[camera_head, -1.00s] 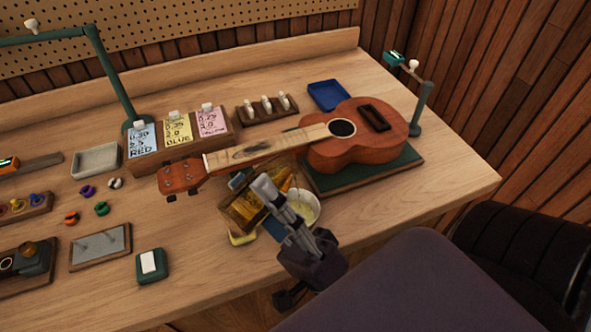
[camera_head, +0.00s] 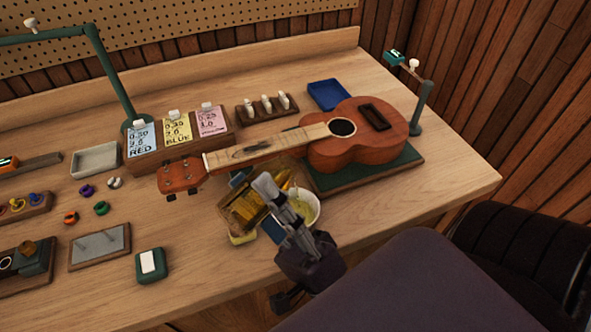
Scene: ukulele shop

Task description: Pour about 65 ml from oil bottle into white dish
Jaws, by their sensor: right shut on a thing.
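My right gripper (camera_head: 268,190) is shut on the oil bottle (camera_head: 243,208), a see-through bottle with amber oil. The bottle is tilted well over, close beside the white dish (camera_head: 316,209). The gripper and wrist cover part of the bottle and the left side of the dish. A pale yellowish content shows inside the dish. I cannot make out the bottle's mouth or a stream of oil. My left gripper is not in view.
A ukulele (camera_head: 325,150) lies on a green mat (camera_head: 395,170) just behind the dish. A yellow item (camera_head: 242,239) and a blue item (camera_head: 272,230) lie below the bottle. A green-and-white device (camera_head: 150,265) stands at front left. Bare bench lies to its right.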

